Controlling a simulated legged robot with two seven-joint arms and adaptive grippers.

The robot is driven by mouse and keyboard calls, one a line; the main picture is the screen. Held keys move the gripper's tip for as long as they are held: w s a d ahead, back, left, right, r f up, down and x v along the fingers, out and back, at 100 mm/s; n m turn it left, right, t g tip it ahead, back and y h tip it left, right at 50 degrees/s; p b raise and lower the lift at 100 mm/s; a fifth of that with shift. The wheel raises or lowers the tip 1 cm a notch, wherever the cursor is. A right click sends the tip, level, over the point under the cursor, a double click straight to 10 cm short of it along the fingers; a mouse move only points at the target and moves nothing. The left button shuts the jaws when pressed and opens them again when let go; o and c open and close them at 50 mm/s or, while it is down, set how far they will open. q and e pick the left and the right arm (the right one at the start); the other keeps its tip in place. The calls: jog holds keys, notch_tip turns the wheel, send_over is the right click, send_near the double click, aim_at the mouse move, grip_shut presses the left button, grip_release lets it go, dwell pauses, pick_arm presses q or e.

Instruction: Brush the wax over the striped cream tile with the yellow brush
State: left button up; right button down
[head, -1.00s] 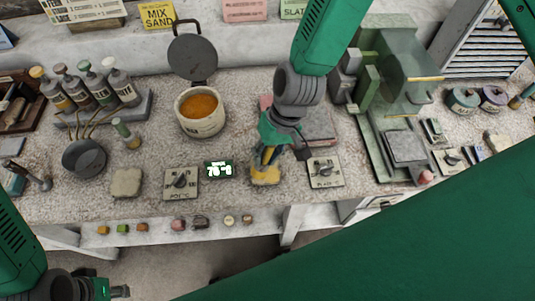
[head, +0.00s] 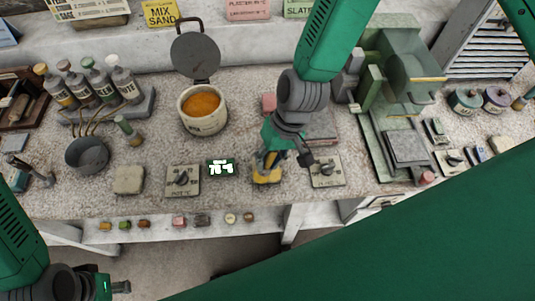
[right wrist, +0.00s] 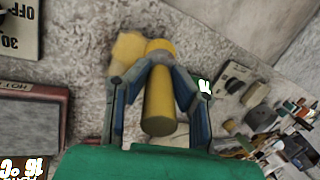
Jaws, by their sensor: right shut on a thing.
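My right gripper (head: 268,160) is shut on the yellow brush (right wrist: 158,105), which also shows in the right wrist view between both fingers (right wrist: 161,63).
A plain cream tile (head: 129,180) lies left of a dial plate (head: 182,181). A lit display (head: 221,168) and another dial plate (head: 326,171) flank the brush. A dark pan (head: 87,154), several bottles (head: 124,82) and a green machine (head: 405,65) stand around.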

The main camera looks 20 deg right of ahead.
jog(key=shift+s+f, duration=0.1)
jog(key=shift+s, duration=0.2)
jog(key=shift+w, duration=0.15)
jog(key=shift+w+d, duration=0.25)
jog(key=shift+w, duration=0.5)
jog(key=shift+w+d, duration=0.3)
jog(key=shift+w, duration=0.65)
jog(key=shift+s+a+p, duration=0.25)
jog(key=shift+s+p, duration=0.1)
jog(key=shift+s, duration=0.5)
jog(key=shift+s+a, duration=0.15)
jog(key=shift+s, duration=0.35)
jog(key=shift+s+a, duration=0.15)
jog(key=shift+s, duration=0.35)
jog(key=shift+w+d, duration=0.3)
jog(key=shift+w, duration=0.65)
jog(key=shift+w+d, duration=0.25)
jog(key=shift+w, duration=0.65)
